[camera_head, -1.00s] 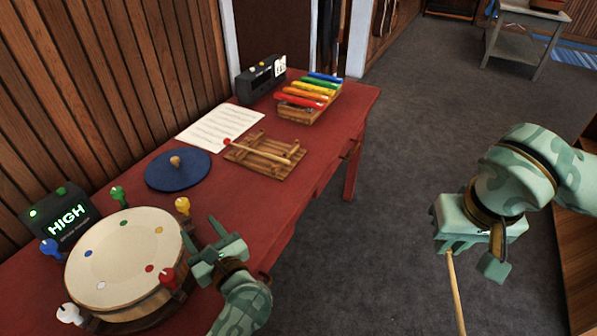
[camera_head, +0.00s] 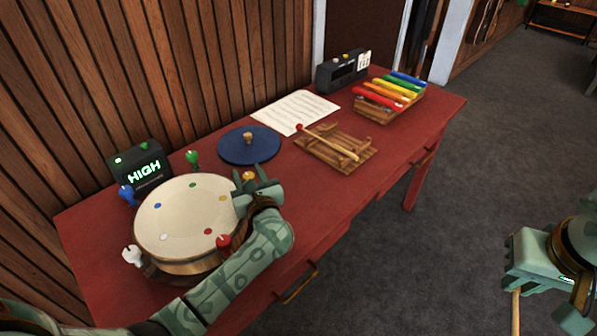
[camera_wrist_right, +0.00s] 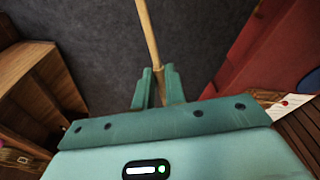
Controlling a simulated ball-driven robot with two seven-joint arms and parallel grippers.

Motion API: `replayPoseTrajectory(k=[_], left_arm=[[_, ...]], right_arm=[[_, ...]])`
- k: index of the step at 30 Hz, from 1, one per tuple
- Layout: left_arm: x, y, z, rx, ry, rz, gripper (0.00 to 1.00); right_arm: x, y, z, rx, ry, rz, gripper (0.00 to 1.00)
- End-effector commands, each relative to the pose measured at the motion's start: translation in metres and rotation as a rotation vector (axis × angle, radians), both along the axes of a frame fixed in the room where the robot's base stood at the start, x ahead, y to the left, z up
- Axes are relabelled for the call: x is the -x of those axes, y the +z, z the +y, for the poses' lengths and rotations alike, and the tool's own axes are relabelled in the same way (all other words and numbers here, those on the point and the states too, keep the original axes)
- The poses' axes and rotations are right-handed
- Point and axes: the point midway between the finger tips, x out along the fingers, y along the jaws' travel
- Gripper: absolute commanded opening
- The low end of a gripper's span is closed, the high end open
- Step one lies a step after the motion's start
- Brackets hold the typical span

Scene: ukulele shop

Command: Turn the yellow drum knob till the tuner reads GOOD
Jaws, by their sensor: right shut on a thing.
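The drum (camera_head: 185,222) lies on the red table with coloured knobs around its rim. The yellow knob (camera_head: 249,176) is on its far right side, partly hidden by my left gripper (camera_head: 250,173). That gripper looks open, with a finger on either side of the knob; I cannot tell whether they touch it. The tuner (camera_head: 140,168) behind the drum reads HIGH in green. My right gripper (camera_head: 514,283) is off to the right over the floor, shut on a thin wooden stick (camera_head: 515,312). The stick also shows between its fingers in the right wrist view (camera_wrist_right: 148,40).
Green (camera_head: 192,158), blue (camera_head: 127,194), white (camera_head: 131,255) and red (camera_head: 223,243) knobs surround the drum. A blue disc (camera_head: 248,148), a wooden rack (camera_head: 335,150) with a red-headed mallet, a music sheet (camera_head: 295,111) and a xylophone (camera_head: 390,96) lie beyond.

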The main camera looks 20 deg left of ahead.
Motion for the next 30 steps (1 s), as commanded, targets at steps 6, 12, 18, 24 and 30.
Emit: replayPoseTrajectory(k=[6, 12, 18, 24, 30], left_arm=[[0.0, 0.0, 0.0, 0.0, 0.0, 0.0, 0.06], [0.0, -0.002, -0.001, 0.002, 0.024, 0.001, 0.06], [-0.001, -0.004, -0.002, 0.005, 0.118, 0.001, 0.06], [-0.001, -0.006, -0.002, 0.004, 0.256, 0.001, 0.06], [-0.001, -0.006, -0.002, 0.003, 0.384, 0.002, 0.06]], right_arm=[[0.0, 0.0, 0.0, 0.0, 0.0, 0.0, 0.0], [0.0, -0.005, 0.0, 0.0, 0.0, 0.003, 0.0], [-0.002, -0.021, 0.0, 0.0, 0.0, 0.012, 0.0], [-0.004, -0.044, 0.0, 0.0, 0.0, 0.028, 0.0], [-0.006, -0.067, 0.0, 0.0, 0.0, 0.043, 0.0]])
